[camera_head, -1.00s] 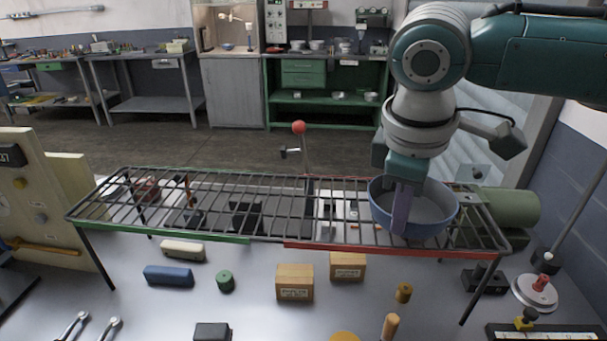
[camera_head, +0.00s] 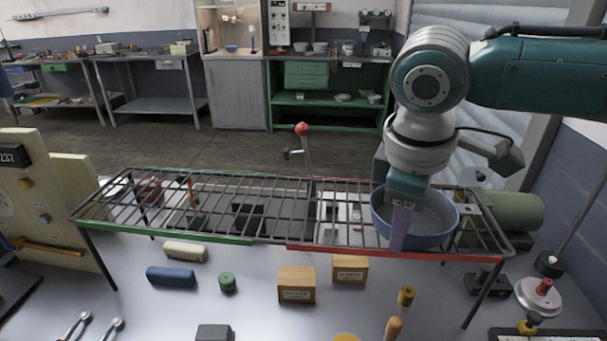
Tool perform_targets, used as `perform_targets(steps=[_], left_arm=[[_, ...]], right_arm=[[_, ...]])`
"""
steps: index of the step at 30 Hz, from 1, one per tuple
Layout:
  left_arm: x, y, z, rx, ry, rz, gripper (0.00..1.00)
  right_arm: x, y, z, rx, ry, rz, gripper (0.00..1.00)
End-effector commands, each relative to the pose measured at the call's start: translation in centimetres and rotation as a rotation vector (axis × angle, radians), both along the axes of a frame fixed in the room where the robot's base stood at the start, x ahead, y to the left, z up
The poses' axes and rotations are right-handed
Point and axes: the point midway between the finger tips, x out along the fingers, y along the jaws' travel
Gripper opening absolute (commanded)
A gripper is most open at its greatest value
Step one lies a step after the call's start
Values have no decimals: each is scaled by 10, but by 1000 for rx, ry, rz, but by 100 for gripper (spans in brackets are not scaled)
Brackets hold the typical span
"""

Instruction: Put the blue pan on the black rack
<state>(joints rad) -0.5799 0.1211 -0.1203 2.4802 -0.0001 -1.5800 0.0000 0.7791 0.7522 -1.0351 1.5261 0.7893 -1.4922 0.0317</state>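The blue pan (camera_head: 440,240) is a round bowl shape, upright at the right part of the black rack (camera_head: 232,187), over the red-edged section. Its base looks to be at the bars, though I cannot tell whether it bears fully on them. My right gripper (camera_head: 398,230) comes down from above at the pan's near left rim. It is shut on the pan's wall; a purplish finger shows against it, and the other finger is hidden. The rack has a green front edge on its left half and a red one on its right. My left gripper is out of view.
Under and before the rack, two cartons (camera_head: 296,284), a blue block (camera_head: 171,277), a cream block (camera_head: 186,251) and a green cylinder (camera_head: 227,282) stand on the table. A red-knobbed lever (camera_head: 302,129) rises behind the rack. The rack's left part is bare.

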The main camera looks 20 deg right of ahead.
Motion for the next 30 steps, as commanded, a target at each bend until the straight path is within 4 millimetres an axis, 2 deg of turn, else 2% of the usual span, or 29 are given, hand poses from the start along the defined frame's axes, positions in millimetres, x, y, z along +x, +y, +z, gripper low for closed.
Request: perform_targets(steps=[5,15,21,23,26,30], left_arm=[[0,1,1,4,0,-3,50],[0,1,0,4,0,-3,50],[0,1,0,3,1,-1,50],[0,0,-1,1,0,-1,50],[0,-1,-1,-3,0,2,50],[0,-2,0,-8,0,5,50]], right_arm=[[-1,3,16,2,-3,1,33],[-11,17,88,2,-4,2,33],[-15,22,114,1,-2,0,33],[-16,25,115,6,-1,5,33],[-22,41,103,34,-4,38,33],[-43,89,65,143,-31,106,33]])
